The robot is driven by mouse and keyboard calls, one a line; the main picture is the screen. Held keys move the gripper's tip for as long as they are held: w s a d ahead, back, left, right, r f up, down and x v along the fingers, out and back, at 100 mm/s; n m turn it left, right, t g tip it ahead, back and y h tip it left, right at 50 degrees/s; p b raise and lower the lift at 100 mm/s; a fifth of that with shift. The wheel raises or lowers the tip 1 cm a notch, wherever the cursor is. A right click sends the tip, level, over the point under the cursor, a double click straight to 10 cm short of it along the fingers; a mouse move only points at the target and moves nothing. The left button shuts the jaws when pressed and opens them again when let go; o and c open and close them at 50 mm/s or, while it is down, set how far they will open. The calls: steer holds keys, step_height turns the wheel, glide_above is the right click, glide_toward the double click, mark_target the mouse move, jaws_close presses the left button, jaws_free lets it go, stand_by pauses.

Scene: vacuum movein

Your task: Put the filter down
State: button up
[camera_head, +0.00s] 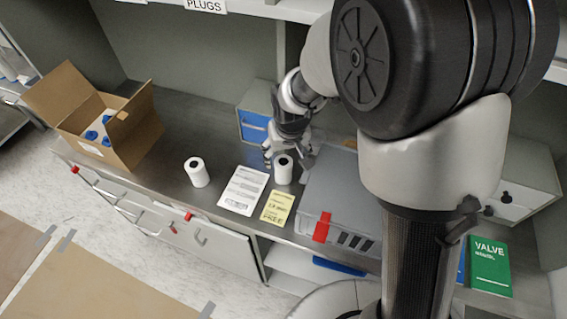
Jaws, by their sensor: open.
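A white cylindrical filter (282,175) with a dark hole in its top stands upright on the metal counter. My gripper (286,157) is right behind it and reaches down around it from above. The jaws are open, and whether a finger touches the filter cannot be told. A second, similar white filter (197,177) stands upright to the left, apart from my gripper.
A white printed sheet (243,190) and a yellow note (277,207) lie in front. An open cardboard box (139,136) with blue-topped items stands left. A grey case with a red latch (322,227) is close right. A blue-fronted box (253,125) stands behind.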

mark_target(284, 162)
steer(key=b+x, duration=0.2)
steer(key=x, duration=0.4)
steer(key=shift+s+f, duration=0.1)
steer(key=shift+f, duration=0.3)
steer(key=shift+r, duration=0.1)
steer(key=shift+c, duration=0.5)
steer(key=c, duration=1.3)
steer(key=shift+o, duration=0.2)
steer(key=shift+r, duration=0.1)
